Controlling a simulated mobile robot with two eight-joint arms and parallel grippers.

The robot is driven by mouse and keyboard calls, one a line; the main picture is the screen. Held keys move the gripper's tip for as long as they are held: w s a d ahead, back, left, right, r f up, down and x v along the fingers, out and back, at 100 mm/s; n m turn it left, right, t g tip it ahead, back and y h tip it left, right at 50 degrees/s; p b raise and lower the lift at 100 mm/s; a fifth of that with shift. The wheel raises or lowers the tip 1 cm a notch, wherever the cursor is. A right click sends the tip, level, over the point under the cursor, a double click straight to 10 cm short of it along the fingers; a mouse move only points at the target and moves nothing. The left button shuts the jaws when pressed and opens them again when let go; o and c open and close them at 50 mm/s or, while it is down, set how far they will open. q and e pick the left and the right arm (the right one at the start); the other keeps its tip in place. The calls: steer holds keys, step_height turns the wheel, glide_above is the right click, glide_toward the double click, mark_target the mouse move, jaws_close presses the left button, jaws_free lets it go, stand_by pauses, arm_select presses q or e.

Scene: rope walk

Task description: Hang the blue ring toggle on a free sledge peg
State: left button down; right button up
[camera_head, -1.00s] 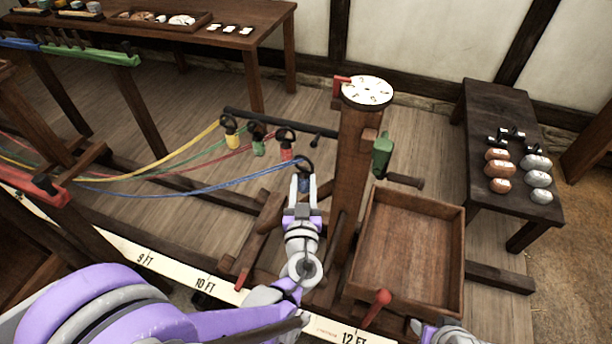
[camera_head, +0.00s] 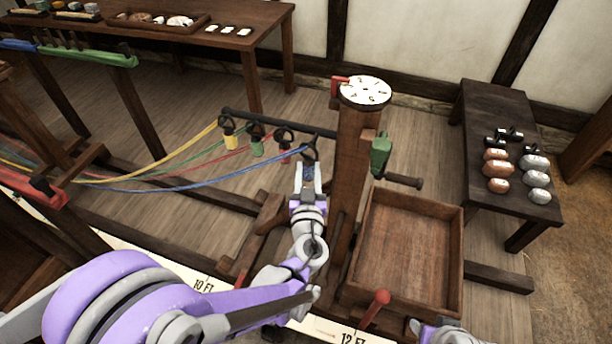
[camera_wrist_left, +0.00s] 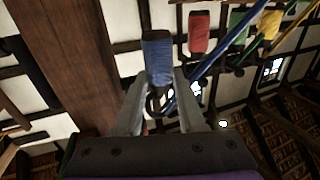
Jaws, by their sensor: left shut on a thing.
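My left gripper (camera_head: 307,176) is shut on the blue toggle (camera_head: 308,171), just left of the wooden post. The toggle's dark ring (camera_head: 310,153) stands above the fingers, close to the right part of the dark sledge bar (camera_head: 265,121). I cannot tell whether the ring is around a peg. In the left wrist view the blue toggle (camera_wrist_left: 158,58) rises between the fingers (camera_wrist_left: 161,88). The yellow (camera_head: 229,140), green (camera_head: 256,148) and red (camera_head: 285,154) toggles hang along the bar to the left. Only a piece of my right arm shows at the bottom edge.
An open wooden tray (camera_head: 455,250) lies to the right. Coloured ropes run left from the toggles. A dark bench (camera_head: 490,110) holds several weights.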

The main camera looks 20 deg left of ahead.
arm_select(q)
steer(key=shift+w+d+f, duration=0.1)
steer(key=shift+w+f, duration=0.05)
steer(key=shift+w, duration=1.65)
steer(key=shift+w+f+b, duration=0.4)
steer(key=shift+w+f, duration=0.05)
steer(key=shift+w, duration=0.15)
steer(key=shift+c, duration=2.1)
jaws_free()
steer(key=shift+s, duration=0.1)
